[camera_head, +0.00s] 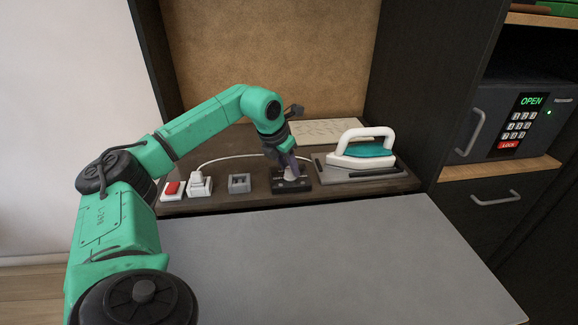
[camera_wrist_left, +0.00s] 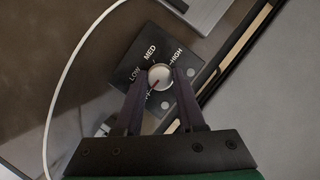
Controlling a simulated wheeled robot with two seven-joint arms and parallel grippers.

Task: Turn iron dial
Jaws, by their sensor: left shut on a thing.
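The iron dial (camera_wrist_left: 159,77) is a round silver knob with a red pointer line. It sits on a black panel (camera_wrist_left: 151,52) marked LOW, MED and HIGH, with one more label partly hidden by a finger. The red line points to the lower left, toward that partly hidden label. My left gripper (camera_wrist_left: 159,79) is shut on the dial, one finger on each side. In the head view my left gripper (camera_head: 287,168) reaches down onto the panel (camera_head: 294,187) and hides most of the dial. The iron (camera_head: 363,149), white and teal, stands on its grey rest to the right.
A red switch (camera_head: 173,188), a white plug (camera_head: 200,184) with a cord and a grey socket block (camera_head: 239,183) stand left of the panel. A grey board (camera_head: 340,255) lies in front. A safe (camera_head: 515,120) reading OPEN is at right.

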